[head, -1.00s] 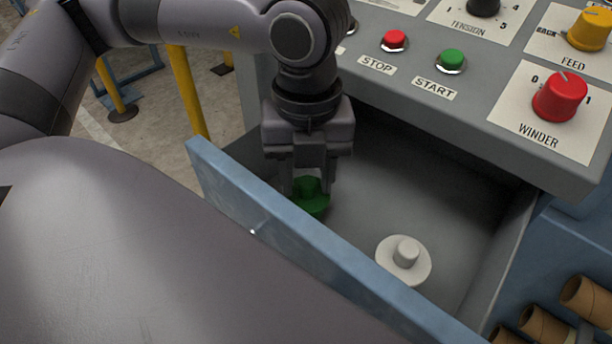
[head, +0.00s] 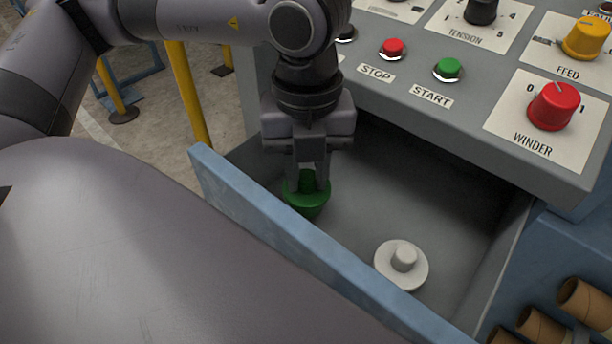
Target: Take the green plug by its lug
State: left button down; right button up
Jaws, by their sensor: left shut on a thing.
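The green plug (head: 306,201) is a round green piece with a lug on top, in the open drawer (head: 345,225) near its left front corner. My left gripper (head: 308,182) points down over it and is shut on the plug's lug, one finger on each side. I cannot tell whether the plug's underside touches the drawer floor. My right gripper is not in view.
A white plug (head: 401,263) stands on the drawer floor to the right. The drawer's blue front panel (head: 290,235) rises close by the green plug. The control panel (head: 455,100), with buttons and knobs, overhangs the drawer's back. Cardboard tubes (head: 585,300) lie at lower right.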

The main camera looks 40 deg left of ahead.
pick_arm(q)
jog(key=shift+r+p, duration=1.1)
jog(key=shift+r, duration=1.2)
